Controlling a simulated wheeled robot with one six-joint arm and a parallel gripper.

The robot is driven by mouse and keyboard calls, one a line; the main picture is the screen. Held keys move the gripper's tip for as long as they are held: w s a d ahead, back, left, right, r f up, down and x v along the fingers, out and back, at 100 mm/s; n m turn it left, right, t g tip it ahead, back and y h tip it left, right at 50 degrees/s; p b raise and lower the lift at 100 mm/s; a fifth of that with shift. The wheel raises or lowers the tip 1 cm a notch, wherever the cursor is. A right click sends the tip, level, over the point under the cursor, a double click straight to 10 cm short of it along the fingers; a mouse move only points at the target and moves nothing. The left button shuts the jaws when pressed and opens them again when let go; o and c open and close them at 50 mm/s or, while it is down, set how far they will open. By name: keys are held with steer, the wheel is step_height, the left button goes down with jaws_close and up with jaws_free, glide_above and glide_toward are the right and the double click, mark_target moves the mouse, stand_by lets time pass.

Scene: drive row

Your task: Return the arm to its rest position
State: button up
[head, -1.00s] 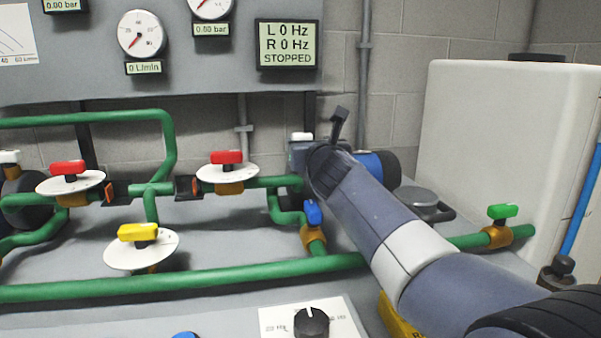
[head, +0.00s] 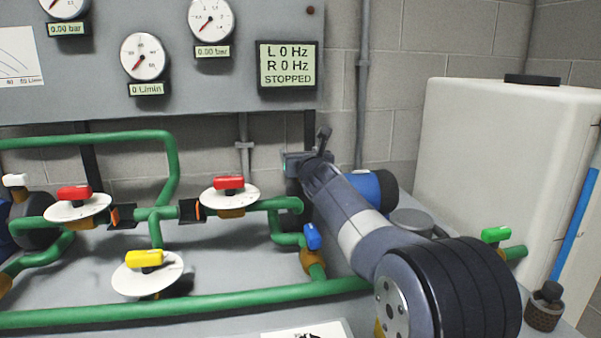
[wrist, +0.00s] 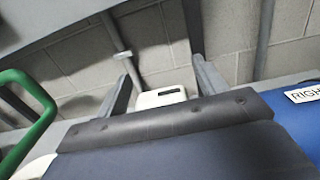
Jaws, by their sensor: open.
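My gripper (head: 322,143) is at the end of my arm, which reaches from the lower right over the pipe bench. It points toward the back wall, left of the blue motor (head: 376,190). In the wrist view, the two grey fingers of my gripper (wrist: 163,72) stand wide apart, with nothing gripped. A white part with a dark slot (wrist: 160,97) shows beyond and between them; I cannot tell whether they touch it. In the head view the arm hides much of that spot, and one finger shows clearly.
Green pipes carry red (head: 229,184), yellow (head: 145,258), blue (head: 312,236) and green (head: 496,234) valve handles. A white tank (head: 500,160) stands at the right. The gauge panel's display (head: 287,65) reads L 0 Hz, R 0 Hz, STOPPED.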

steer(key=shift+s+a+r+n+g+y+p, duration=0.15)
steer(key=shift+n+g+y+p, duration=0.75)
steer(key=shift+p, duration=2.9)
steer(key=shift+w+a+r+n+g+y+p, duration=0.1)
steer(key=shift+n+g+y+p, duration=0.2)
steer(key=shift+n+y+p, duration=2.3)
steer(key=m+g+y+p, duration=0.1)
steer(key=g+p, duration=0.1)
steer(key=p, duration=0.6)
steer(key=shift+s+a, duration=0.15)
steer(key=shift+s+a+f+n+g+y+p, duration=0.1)
steer(key=shift+f+n+g+y+p, duration=0.2)
steer(key=shift+n+g+y+p, duration=0.5)
